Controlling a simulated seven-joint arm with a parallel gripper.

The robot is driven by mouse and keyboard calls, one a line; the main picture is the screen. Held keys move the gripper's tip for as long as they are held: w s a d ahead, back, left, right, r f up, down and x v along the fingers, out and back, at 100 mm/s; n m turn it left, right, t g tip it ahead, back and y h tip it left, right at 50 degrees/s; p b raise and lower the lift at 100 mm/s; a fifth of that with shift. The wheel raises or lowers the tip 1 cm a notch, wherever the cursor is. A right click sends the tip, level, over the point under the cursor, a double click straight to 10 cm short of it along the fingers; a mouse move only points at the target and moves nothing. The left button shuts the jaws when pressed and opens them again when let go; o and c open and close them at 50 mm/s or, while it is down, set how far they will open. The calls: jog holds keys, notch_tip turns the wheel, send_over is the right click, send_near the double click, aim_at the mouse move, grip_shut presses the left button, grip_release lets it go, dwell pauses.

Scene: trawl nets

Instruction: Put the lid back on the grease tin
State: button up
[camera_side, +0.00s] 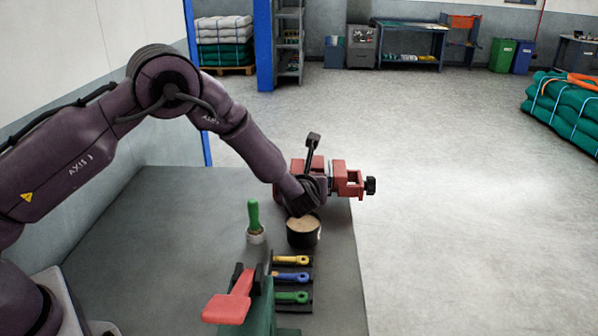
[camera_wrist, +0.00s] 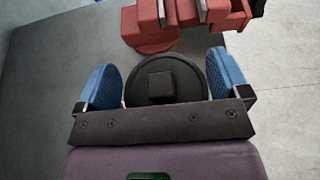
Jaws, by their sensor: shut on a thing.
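The grease tin (camera_side: 303,235) is a dark round pot with a tan top surface showing, standing upright near the bench's right side. My gripper (camera_wrist: 165,85) has its two blue finger pads against opposite sides of a dark round lid (camera_wrist: 190,87) with a square raised block at its centre. In the side view my wrist is just behind and above the tin, and it hides the fingers and the lid. The gap between lid and tin cannot be judged.
A red vice (camera_side: 347,180) stands close behind my gripper; it also shows in the wrist view (camera_wrist: 150,38). A green-handled brush in a small pot (camera_side: 254,222) is left of the tin. Yellow, blue and green-handled tools (camera_side: 292,276) lie in front. The bench's left part is clear.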

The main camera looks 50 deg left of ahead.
jog(key=shift+f, duration=3.35)
jog(key=shift+f, duration=0.1)
jog(key=o, duration=0.5)
jog(key=shift+o, duration=0.2)
jog(key=shift+r, duration=3.5)
grip_shut()
